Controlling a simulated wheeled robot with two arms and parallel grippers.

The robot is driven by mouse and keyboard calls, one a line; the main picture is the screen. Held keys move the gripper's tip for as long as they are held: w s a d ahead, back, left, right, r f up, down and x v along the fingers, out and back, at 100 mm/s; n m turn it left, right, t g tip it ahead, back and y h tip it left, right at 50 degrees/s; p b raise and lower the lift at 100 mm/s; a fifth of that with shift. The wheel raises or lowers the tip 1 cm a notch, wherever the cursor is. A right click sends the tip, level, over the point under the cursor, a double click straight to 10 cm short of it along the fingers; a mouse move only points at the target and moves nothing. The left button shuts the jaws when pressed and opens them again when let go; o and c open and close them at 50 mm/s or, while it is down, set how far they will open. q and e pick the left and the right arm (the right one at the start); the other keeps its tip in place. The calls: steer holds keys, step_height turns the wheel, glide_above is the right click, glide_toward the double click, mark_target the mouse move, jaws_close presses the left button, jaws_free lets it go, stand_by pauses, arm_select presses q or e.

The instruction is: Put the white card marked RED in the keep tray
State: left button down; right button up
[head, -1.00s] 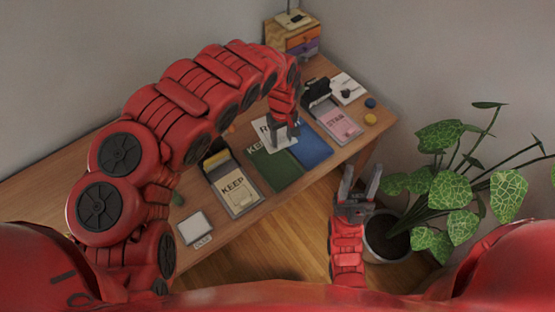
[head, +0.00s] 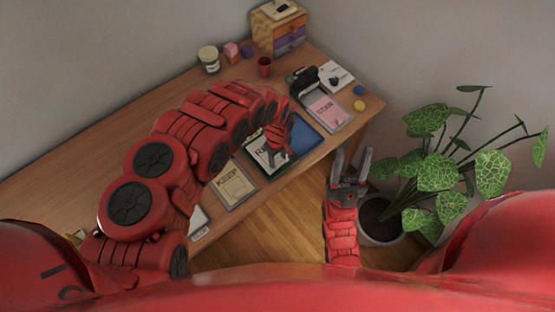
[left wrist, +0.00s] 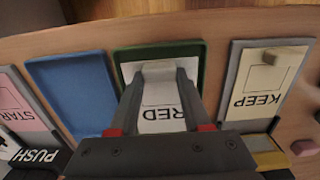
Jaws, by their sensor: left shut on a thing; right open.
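The white card marked RED (left wrist: 158,96) lies within the outline of the green tray (left wrist: 205,57) in the left wrist view. My left gripper (left wrist: 158,70) is shut on the small pale block at the card's end. I cannot tell whether the card touches the tray floor. In the head view my left gripper (head: 275,156) covers part of the card (head: 261,156). A cream card reading KEEP (head: 233,186) lies in a separate grey tray (left wrist: 236,60), beside the green one. My right gripper (head: 351,163) is open and empty, off the desk's front edge.
A blue tray (left wrist: 72,92) adjoins the green one. Beyond it stands a tray with a pink START card (head: 326,110). A black item (head: 303,77), red cup (head: 265,67) and drawer box (head: 278,30) stand farther back. A potted plant (head: 425,170) is at right.

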arm_select(q)
steer(key=shift+f, duration=0.95)
steer(key=shift+f, duration=0.15)
steer(key=shift+c, duration=1.8)
jaws_free()
